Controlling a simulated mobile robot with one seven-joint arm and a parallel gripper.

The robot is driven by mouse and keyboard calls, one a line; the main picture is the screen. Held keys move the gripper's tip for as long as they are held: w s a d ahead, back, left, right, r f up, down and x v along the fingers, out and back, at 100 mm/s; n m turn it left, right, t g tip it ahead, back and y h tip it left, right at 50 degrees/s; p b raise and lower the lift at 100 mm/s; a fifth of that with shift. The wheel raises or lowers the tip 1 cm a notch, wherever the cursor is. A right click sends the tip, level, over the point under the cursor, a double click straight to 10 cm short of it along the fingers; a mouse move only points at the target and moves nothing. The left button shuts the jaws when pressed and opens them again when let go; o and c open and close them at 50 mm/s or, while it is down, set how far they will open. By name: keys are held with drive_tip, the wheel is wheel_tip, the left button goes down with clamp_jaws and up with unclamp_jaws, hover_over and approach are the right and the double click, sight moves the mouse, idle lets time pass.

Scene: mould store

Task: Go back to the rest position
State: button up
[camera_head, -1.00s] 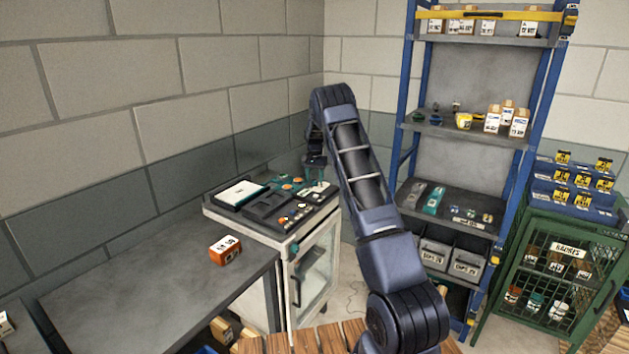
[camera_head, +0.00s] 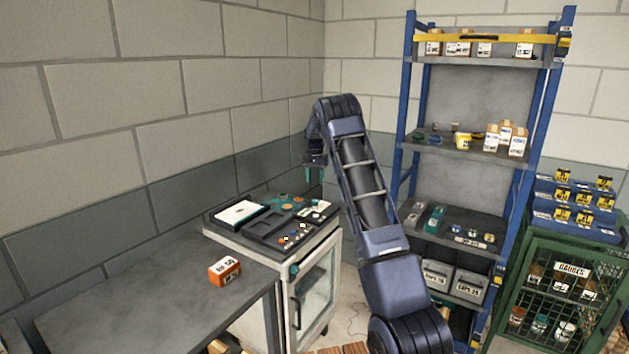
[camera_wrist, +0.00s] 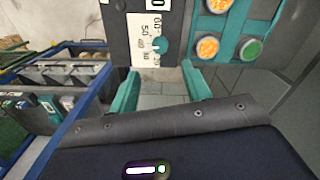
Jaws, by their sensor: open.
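My gripper (camera_head: 315,172) hangs above the right back part of the control panel (camera_head: 262,222) on the white cabinet, apart from it. In the wrist view its two teal fingers (camera_wrist: 161,88) stand apart with nothing between them, only floor showing. Beyond the fingertips, a white dial plate (camera_wrist: 145,27) with a teal knob (camera_wrist: 159,46) shows, with round orange and green buttons (camera_wrist: 208,48) beside it. My arm is bent, with its elbow high and the gripper pointing down.
A grey bench (camera_head: 150,300) at left bears an orange labelled box (camera_head: 224,270). A blue-framed shelf rack (camera_head: 462,90) stands behind and right of my arm. A green mesh cabinet (camera_head: 556,290) with blue bins (camera_head: 575,208) is at far right. Open air lies above the bench.

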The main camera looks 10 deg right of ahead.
drive_tip(key=s+d+r+n+t, duration=0.1)
drive_tip(key=s+r, duration=1)
drive_tip(key=s, duration=0.4)
drive_tip(key=s+r+n+t, duration=0.1)
drive_tip(key=s+r+n, duration=0.1)
drive_tip(key=s+r, duration=1.15)
drive_tip(key=s+f+n+t, duration=0.1)
drive_tip(key=s+f, duration=0.2)
drive_tip(key=s, duration=1.4)
drive_tip(key=s+a+f+n+t, duration=0.1)
drive_tip(key=s+f+n, duration=0.1)
drive_tip(key=s, duration=1.6)
drive_tip(key=shift+s+f+t, duration=0.2)
drive_tip(key=shift+f+t, duration=0.1)
drive_tip(key=shift+f, duration=0.55)
drive_tip(key=shift+a, duration=0.1)
